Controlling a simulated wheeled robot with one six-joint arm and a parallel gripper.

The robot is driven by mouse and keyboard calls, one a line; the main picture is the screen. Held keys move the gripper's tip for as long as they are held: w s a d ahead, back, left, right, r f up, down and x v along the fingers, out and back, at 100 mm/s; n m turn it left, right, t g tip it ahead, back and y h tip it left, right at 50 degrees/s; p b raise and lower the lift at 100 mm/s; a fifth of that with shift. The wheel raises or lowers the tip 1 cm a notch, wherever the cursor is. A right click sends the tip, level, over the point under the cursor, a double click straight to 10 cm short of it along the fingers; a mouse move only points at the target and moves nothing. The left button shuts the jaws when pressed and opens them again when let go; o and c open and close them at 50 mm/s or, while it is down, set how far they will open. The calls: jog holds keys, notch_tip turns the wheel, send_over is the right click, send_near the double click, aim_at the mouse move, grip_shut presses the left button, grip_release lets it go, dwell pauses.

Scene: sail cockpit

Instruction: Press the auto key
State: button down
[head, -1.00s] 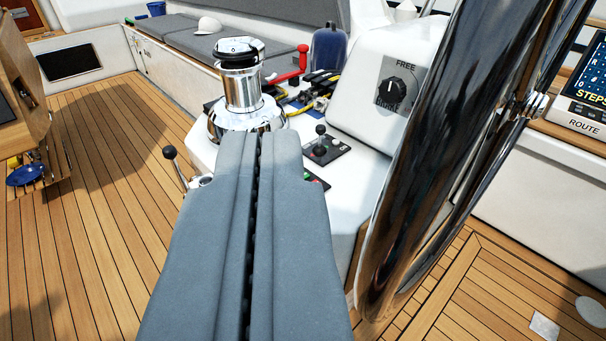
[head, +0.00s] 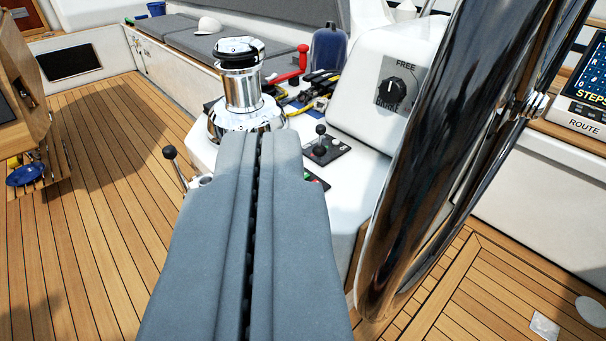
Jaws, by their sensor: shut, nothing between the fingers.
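My gripper (head: 260,140) is shut and empty, its two grey fingers side by side in the lower middle of the head view. The tips lie in front of the white console (head: 350,190), below the chrome winch (head: 240,90). I cannot make out a key labelled auto. A small dark panel with red and green buttons (head: 317,181) shows at the right edge of the fingers, partly hidden by them. A joystick panel (head: 325,148) sits just above it on the console. A display (head: 588,90) at the right edge is cut off; "STEPS" and "ROUTE" are readable there.
A large shiny dark wheel rim (head: 430,150) stands close on the right, between my gripper and the display. A FREE knob (head: 391,90) is on a white pod. A lever with a black ball (head: 172,160) rises left of my fingers. Teak floor (head: 90,240) is clear at left.

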jog(key=shift+w, duration=0.1)
jog(key=n+g+h, duration=0.2)
jog(key=n+g, duration=0.5)
jog(key=g, duration=0.1)
send_over(304, 176)
notch_tip(304, 176, down, 25)
jog(key=shift+s+f, duration=0.15)
jog(key=shift+s, duration=0.15)
jog(key=shift+f, duration=0.1)
jog(key=shift+f, duration=4.3)
jog(key=shift+f, duration=0.1)
jog(key=shift+f, duration=0.3)
